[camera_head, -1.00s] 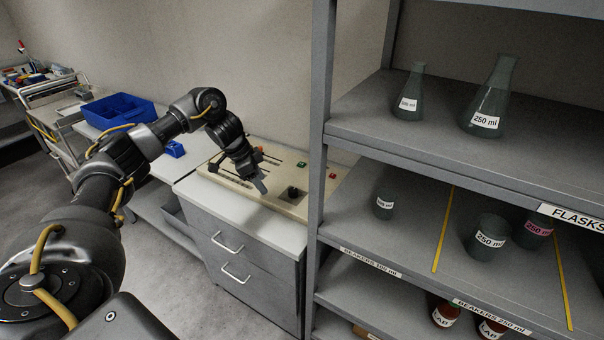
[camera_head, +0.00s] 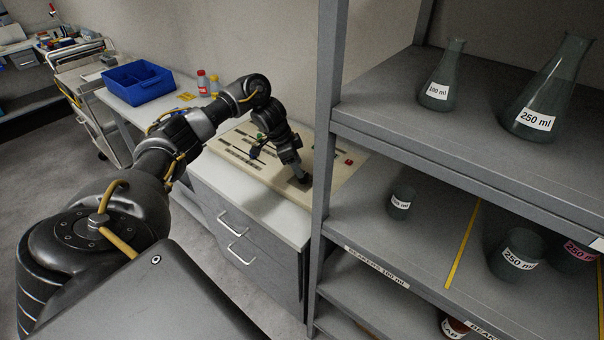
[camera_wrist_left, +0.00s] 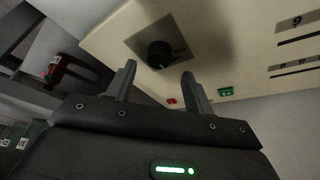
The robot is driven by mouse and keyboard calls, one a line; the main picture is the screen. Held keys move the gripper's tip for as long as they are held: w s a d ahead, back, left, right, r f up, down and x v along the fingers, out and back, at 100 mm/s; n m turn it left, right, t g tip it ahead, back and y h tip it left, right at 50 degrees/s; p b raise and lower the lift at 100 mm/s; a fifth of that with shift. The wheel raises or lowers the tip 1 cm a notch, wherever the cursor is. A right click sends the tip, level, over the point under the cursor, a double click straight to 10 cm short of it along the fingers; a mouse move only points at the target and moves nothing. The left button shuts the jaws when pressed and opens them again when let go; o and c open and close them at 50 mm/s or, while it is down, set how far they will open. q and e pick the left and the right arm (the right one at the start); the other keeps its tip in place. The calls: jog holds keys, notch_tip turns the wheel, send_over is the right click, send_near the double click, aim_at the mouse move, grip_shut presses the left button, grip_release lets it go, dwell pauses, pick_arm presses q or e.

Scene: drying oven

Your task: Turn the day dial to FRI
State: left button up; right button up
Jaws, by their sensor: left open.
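The day dial is a round black knob (camera_wrist_left: 159,54) on a dark square plate of the beige control panel (camera_wrist_left: 115,45). In the left wrist view it lies just beyond and between my left fingertips (camera_wrist_left: 160,75). The fingers are apart with nothing between them, and I see no contact with the knob. In the head view my left gripper (camera_head: 303,179) is over the right part of the panel (camera_head: 322,187) and largely hides the dial. The day marks are too small to read. My right gripper is not in view.
A red button (camera_head: 348,161) sits on the panel right of the gripper. A grey shelf post (camera_head: 325,120) stands close on the right, with glass flasks (camera_head: 441,77) and beakers (camera_head: 401,202) on the shelves. A blue bin (camera_head: 138,82) is on the bench at left.

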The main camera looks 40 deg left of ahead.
pick_arm(q)
jog(key=shift+x, duration=0.8)
jog(key=shift+d+f, duration=0.15)
jog(key=shift+f, duration=0.2)
jog(key=shift+w+d+f, duration=0.15)
jog(key=shift+w+f, duration=0.05)
jog(key=shift+f, duration=0.45)
jog(key=c, duration=1)
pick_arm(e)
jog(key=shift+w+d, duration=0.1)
